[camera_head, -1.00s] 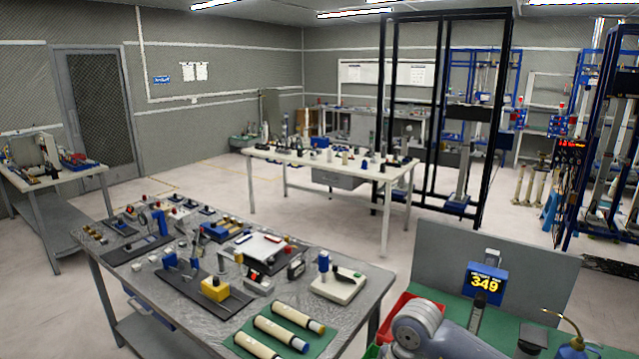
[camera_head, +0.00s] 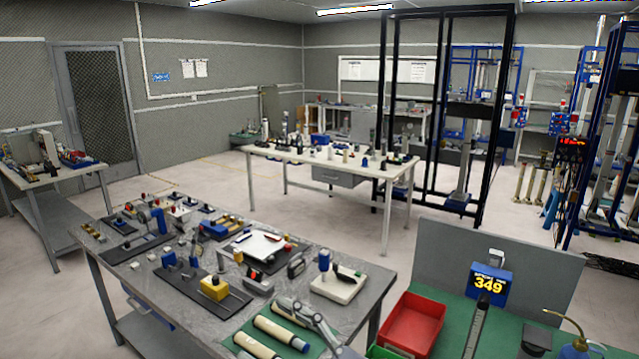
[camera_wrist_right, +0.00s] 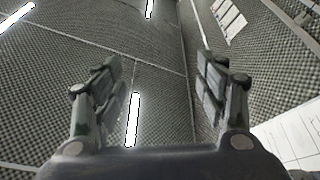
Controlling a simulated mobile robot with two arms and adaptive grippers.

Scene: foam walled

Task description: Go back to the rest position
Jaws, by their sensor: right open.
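My right gripper (camera_wrist_right: 160,78) is open in the right wrist view, its two fingers wide apart with nothing between them. Behind the fingers are patterned foam walls, bright light strips and a white panel. In the head view a grey jointed part of my arm (camera_head: 318,322), which looks like a gripper, shows at the bottom edge over the near bench; whether it touches anything there cannot be told. My left gripper is not in view.
The near grey bench (camera_head: 375,290) holds fixtures and several cream tubes on a green mat. At the right, a red bin (camera_head: 411,322) stands by a blue 349 sign (camera_head: 489,283) and an upright grey panel (camera_head: 545,275). Open floor (camera_head: 330,225) lies beyond.

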